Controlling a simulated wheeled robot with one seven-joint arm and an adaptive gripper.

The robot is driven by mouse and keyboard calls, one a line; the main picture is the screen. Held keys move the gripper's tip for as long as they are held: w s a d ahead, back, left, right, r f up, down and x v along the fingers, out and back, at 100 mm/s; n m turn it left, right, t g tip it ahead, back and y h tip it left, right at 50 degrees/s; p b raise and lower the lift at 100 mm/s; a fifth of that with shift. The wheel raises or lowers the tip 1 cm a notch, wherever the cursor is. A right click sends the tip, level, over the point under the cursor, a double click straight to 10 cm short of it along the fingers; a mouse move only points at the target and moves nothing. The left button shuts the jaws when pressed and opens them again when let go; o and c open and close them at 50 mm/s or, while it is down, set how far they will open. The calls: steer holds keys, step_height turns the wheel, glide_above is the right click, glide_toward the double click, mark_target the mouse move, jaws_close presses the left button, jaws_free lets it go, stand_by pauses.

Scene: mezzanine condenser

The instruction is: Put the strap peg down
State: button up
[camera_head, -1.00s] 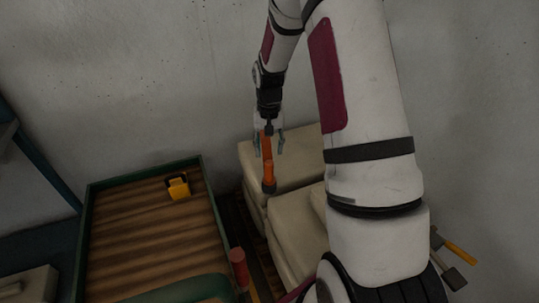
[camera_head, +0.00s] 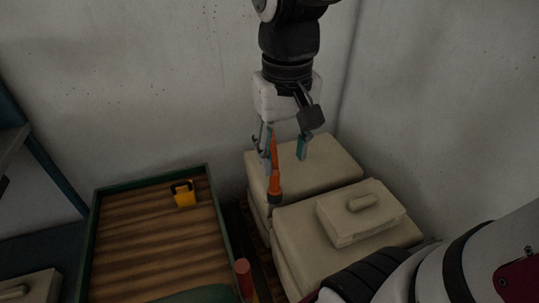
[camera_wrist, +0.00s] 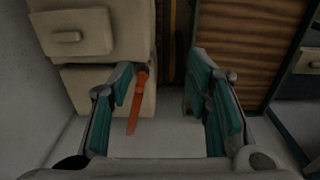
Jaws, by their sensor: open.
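An orange peg with a dark lower end (camera_head: 274,172), which I take to be the strap peg, shows at the left edge of the beige blocks. It also shows in the wrist view (camera_wrist: 139,97), beside the left finger. My gripper (camera_head: 285,147) points down with its teal-padded fingers apart. In the wrist view, my gripper (camera_wrist: 164,108) has a wide gap between the fingers, and the peg lies toward the left of it. I cannot tell whether the peg touches a finger or what it rests on.
A green-rimmed tray with a ribbed brown floor (camera_head: 150,240) stands to the left, holding a yellow object with a black handle (camera_head: 184,193). A red cylinder (camera_head: 243,277) stands by its near right corner. Beige blocks (camera_head: 345,225) stand to the right, against grey walls.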

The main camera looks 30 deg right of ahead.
steer(key=s+a+n, duration=0.2)
steer(key=s+a, duration=0.1)
steer(key=s, duration=1)
steer(key=shift+s+r, duration=0.15)
steer(key=shift+s, duration=0.15)
step_height(320, 180, up, 20)
steer(key=t+p, duration=0.3)
steer(key=p, duration=1.5)
steer(key=shift+a+t, duration=0.2)
steer(key=shift+t, duration=0.2)
